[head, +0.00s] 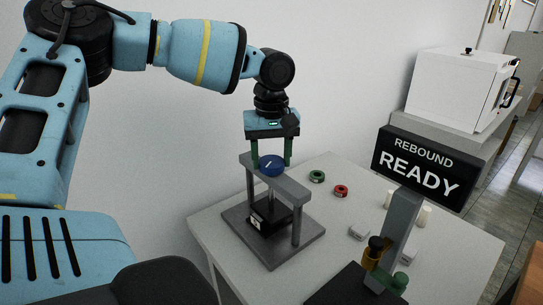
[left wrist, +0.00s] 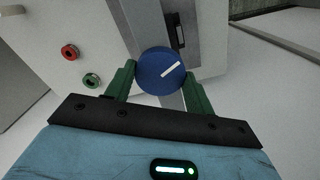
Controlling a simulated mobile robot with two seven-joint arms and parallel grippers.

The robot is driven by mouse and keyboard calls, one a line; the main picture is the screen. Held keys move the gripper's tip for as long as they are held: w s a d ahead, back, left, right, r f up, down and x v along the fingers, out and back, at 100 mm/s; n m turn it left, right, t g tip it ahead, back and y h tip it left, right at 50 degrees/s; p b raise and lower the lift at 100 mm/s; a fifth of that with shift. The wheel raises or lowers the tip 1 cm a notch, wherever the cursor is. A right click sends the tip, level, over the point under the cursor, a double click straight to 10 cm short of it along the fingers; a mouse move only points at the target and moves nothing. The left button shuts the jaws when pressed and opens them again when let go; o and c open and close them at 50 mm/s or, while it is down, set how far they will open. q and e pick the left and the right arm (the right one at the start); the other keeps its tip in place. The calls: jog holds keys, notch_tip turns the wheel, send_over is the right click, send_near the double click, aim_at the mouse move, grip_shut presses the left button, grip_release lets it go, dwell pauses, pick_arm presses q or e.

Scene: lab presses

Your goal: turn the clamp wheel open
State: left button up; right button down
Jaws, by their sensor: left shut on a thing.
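The clamp wheel (head: 271,165) is a blue disc with a white line on its face, on top of a grey press frame (head: 300,223). In the left wrist view the wheel (left wrist: 160,71) sits between two green fingers, its white line slanting up to the right. My left gripper (head: 272,162) comes down from above and is shut on the wheel, with one finger on each side. A dark block (head: 268,218) with a white mark stands inside the frame under the crossbar. My right gripper does not show in either view.
A green ring (head: 317,176) and a red ring (head: 341,190) lie on the pale table (head: 222,253). Right of the press stands a grey post (head: 402,222) with brass and green parts. A sign (head: 416,167) reads "REBOUND READY". A white oven-like box (head: 459,88) stands behind.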

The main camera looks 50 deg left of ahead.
aim_at(271, 161)
pick_arm(q)
jog(key=n, duration=0.5)
jog(key=shift+n, duration=0.3)
jog(key=n, duration=1)
jog(key=shift+n, duration=2.6)
jog(key=o, duration=1)
jog(key=shift+c, duration=0.2)
jog(key=shift+r+b, duration=0.35)
jog(key=shift+r, duration=3.6)
